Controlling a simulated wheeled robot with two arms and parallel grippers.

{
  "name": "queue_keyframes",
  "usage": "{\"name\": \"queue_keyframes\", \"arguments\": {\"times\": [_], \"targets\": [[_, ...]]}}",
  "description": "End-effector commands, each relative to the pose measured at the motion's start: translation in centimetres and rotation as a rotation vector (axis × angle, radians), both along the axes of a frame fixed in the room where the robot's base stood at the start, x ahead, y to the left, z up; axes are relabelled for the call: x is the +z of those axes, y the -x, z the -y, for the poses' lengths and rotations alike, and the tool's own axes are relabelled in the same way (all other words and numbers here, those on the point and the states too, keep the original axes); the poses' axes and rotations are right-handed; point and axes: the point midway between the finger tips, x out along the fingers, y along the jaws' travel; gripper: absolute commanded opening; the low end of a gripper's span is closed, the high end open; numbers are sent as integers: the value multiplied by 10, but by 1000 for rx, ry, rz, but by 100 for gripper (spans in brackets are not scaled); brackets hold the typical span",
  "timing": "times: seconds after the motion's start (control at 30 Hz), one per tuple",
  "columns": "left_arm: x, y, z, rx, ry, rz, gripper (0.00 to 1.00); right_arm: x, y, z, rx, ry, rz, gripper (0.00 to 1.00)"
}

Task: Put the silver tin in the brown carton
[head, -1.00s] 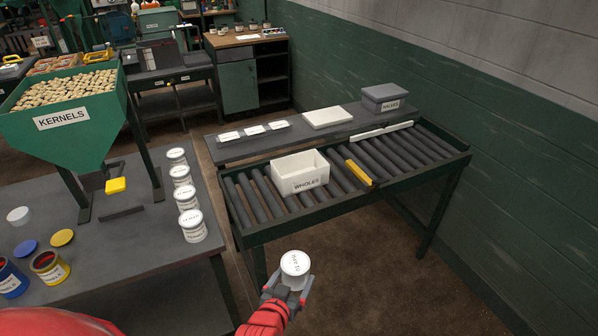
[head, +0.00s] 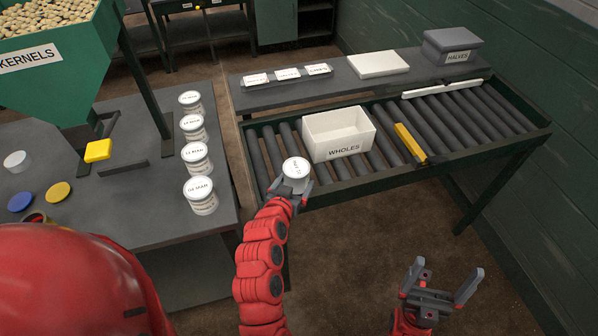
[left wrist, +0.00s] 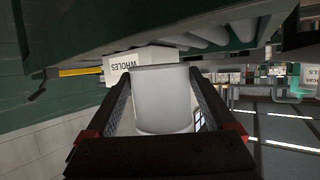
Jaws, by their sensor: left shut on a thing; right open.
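A silver-grey tin with a white, labelled lid (head: 296,172) is held upright in my left gripper (head: 293,192), which is shut on it. In the head view the tin appears just in front of the roller conveyor's near edge. The tin also fills the middle of the left wrist view (left wrist: 162,100), between the two fingers. An open, cream-white carton (head: 345,150) labelled WHOLES stands on the rollers, behind and right of the tin; it looks empty. No clearly brown carton shows. My right gripper (head: 441,284) is open and empty over the floor at lower right.
The roller conveyor (head: 497,150) has a yellow bar (head: 410,143) right of the carton and a white bar (head: 442,88) farther back. A closed grey HALVES box (head: 452,48) and white slab (head: 378,64) lie on the back shelf. Several lidded tins (head: 200,195) line the left table (head: 150,215).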

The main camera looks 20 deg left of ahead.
Motion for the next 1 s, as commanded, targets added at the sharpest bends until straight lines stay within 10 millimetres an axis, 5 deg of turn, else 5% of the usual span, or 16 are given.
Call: {"name": "queue_keyframes", "arguments": {"times": [0.13, 0.3, 0.47, 0.73, 1.0], "targets": [[1, -36, -9, 1, 0, 2, 20, 10, 0, 0, 0, 0, 0, 100], [-3, -57, -13, 0, 0, 0, 20, 14, 0, 0, 0, 0, 0, 100], [-4, -66, -16, -1, 0, 0, 20, 16, 0, 0, 0, 0, 0, 100], [-38, -66, -16, -1, 0, -2, 20, 27, 0, 0, 0, 0, 0, 100], [-41, -66, -16, 0, 0, 1, 20, 26, 0, 0, 0, 0, 0, 100]]}}
